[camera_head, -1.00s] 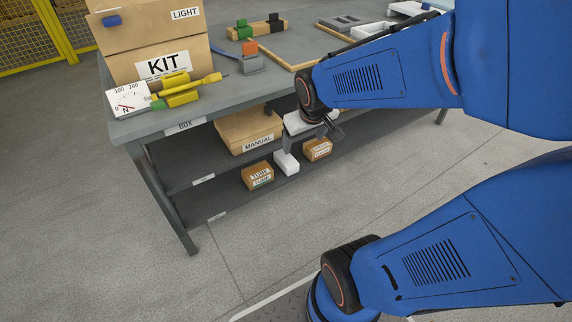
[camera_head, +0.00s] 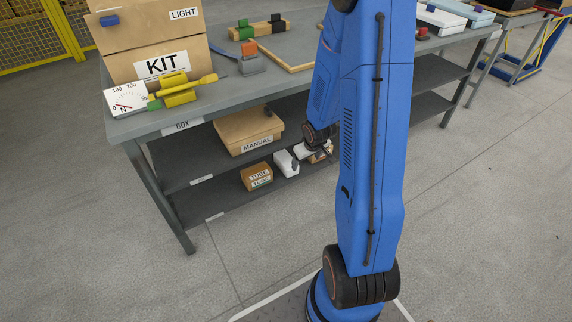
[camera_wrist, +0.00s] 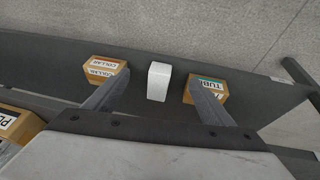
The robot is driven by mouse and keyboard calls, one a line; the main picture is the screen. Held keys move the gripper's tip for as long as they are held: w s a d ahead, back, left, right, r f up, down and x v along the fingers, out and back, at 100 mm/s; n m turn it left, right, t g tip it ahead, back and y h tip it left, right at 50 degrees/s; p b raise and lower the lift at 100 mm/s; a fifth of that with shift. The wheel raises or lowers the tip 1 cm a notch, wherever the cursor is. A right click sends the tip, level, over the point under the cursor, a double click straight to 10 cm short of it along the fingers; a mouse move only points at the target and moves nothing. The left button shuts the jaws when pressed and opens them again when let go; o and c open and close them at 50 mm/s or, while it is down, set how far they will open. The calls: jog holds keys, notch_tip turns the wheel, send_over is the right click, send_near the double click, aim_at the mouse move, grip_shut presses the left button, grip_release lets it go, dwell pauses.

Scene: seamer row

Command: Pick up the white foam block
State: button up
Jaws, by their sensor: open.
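The white foam block (camera_head: 286,163) stands on the lower shelf of the bench, between the tube box (camera_head: 257,176) and the collar box. In the wrist view the white block (camera_wrist: 158,81) lies ahead of and between the two fingers of my gripper (camera_wrist: 158,98), with bare shelf around it. My gripper is open and empty, apart from the block. In the head view my gripper (camera_head: 322,152) is at the shelf front, right of the block, mostly hidden by my arm.
In the wrist view the collar box (camera_wrist: 104,70) is near the left finger and the tube box (camera_wrist: 207,89) near the right finger. A manual box (camera_head: 248,131) sits on the shelf above. The bench top (camera_head: 215,97) overhangs the shelves. The floor in front is clear.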

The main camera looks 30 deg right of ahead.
aim_at(286, 163)
notch_tip(286, 163, down, 14)
jog(key=d+y, duration=0.1)
jog(key=d, duration=0.1)
jog(key=w, duration=1)
jog(key=shift+w+a, duration=0.35)
jog(key=shift+w, duration=0.05)
jog(key=shift+w+f, duration=0.15)
jog(key=shift+w, duration=0.2)
jog(key=shift+x, duration=2.35)
jog(key=shift+a, duration=0.1)
jog(key=c, duration=1.1)
